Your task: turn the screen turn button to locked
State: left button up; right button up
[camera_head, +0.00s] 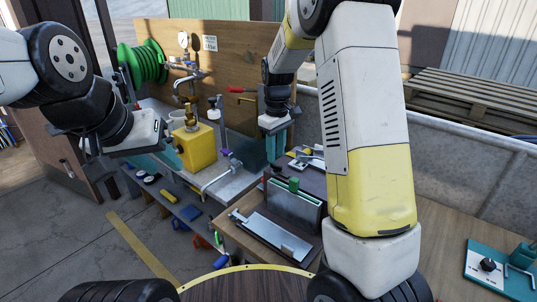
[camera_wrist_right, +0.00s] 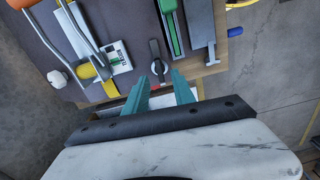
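A dark lever-like knob (camera_wrist_right: 156,68) with a pale upper part, which looks like the turn button, sits on a dark panel in the right wrist view, just beyond the fingertips. A small white card with green marks (camera_wrist_right: 117,60) lies left of the knob. In the head view the right hand hangs over the bench and the knob cannot be made out. My left gripper (camera_head: 92,148) is beside the yellow block; its fingers are unclear.
A green bar (camera_wrist_right: 172,28) and a grey bar (camera_wrist_right: 199,25) lie right of the knob. Bent metal handles (camera_wrist_right: 80,32) and a yellow cylinder (camera_wrist_right: 92,77) stand left. The head view shows a yellow valve block (camera_head: 197,148) and a knob panel (camera_head: 478,270) at lower right.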

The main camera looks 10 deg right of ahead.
aim_at(276, 164)
jog(key=shift+f, duration=2.05)
grip_shut()
